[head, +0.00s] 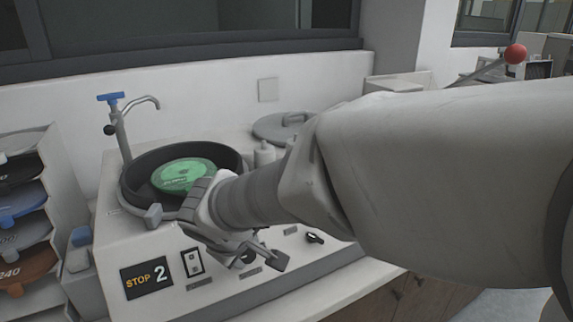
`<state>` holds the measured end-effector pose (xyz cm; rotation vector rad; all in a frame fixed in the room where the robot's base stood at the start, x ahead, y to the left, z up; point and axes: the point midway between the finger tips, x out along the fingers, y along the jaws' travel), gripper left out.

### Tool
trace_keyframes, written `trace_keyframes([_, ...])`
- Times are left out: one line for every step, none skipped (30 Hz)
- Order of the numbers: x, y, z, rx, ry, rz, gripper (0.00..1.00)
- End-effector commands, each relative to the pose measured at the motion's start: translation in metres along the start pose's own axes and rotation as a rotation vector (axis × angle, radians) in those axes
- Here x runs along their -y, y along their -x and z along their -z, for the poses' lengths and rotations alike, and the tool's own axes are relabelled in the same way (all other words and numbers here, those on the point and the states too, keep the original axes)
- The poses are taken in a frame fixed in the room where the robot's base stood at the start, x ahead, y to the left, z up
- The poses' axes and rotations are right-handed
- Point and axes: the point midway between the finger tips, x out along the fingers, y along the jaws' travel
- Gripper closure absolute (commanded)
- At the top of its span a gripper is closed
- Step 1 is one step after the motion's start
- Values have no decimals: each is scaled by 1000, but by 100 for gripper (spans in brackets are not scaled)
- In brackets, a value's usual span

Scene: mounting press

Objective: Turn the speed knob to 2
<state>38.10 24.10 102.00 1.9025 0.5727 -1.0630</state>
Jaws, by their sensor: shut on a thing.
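The grinding and polishing machine (128,243) has a sloped front panel. Its black display (147,279) reads "STOP" in orange and a large white "2". My gripper (256,258) is down at this panel, right of the switch. It is shut on a dark round knob (248,259), which shows only partly between the fingers. The fingers and wrist hide the knob's pointer and scale. A second black knob (315,238) with a light mark sits farther right on the panel, apart from my gripper.
A rocker switch (192,262) sits between display and gripper. Above is the black bowl (131,187) with a green disc (184,175); a tap (122,130) stands behind it. A round lid (278,127) lies behind. A disc rack (70,178) stands at left.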

Motion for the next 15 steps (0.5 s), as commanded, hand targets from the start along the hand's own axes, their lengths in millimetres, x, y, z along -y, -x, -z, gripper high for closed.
trace_keyframes([0,0,0,1,3,0,100])
trace_keyframes([0,0,0,1,3,0,100])
trace_keyframes([0,0,0,1,3,0,100])
trace_keyframes([0,0,0,1,3,0,100])
trace_keyframes([0,0,0,1,3,0,100])
trace_keyframes([0,0,0,1,3,0,100])
trace_keyframes([0,0,0,1,3,0,100])
trace_keyframes([0,0,0,1,2,0,55])
trace_keyframes([0,0,0,1,2,0,48])
trace_keyframes([0,0,0,1,2,0,42])
trace_keyframes([0,0,0,1,2,0,37])
trace_keyframes([0,0,0,1,2,0,30])
trace_keyframes([0,0,0,1,1,0,28])
trace_keyframes([0,0,0,1,1,0,28])
trace_keyframes([0,0,0,0,1,0,28])
